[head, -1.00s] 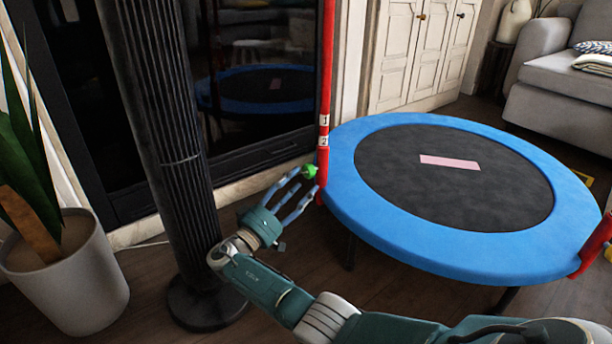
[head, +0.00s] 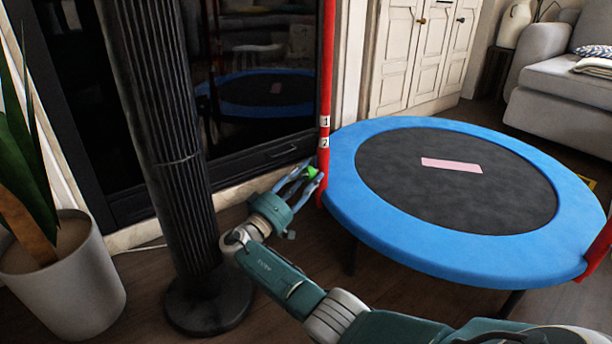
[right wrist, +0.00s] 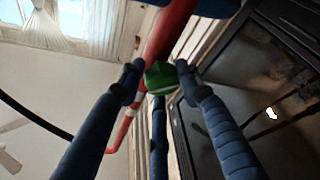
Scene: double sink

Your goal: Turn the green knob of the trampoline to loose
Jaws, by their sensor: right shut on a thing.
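The green knob (head: 312,172) sits low on the red post (head: 325,100) at the left edge of the blue-rimmed trampoline (head: 345,190). My right gripper (head: 309,178) reaches it from the left and is shut on it. In the right wrist view the green knob (right wrist: 160,76) lies between the fingertips of my right gripper (right wrist: 160,75), against the red post (right wrist: 172,30). Labels 1 and 2 show on the post above the knob. The knob's setting cannot be read. My left gripper is not in view.
A dark ribbed column (head: 170,150) on a round base stands left of my right arm. A potted plant (head: 65,275) is at the far left. A dark glass-fronted cabinet (head: 265,90) is behind. A grey sofa (head: 545,90) stands at the back right.

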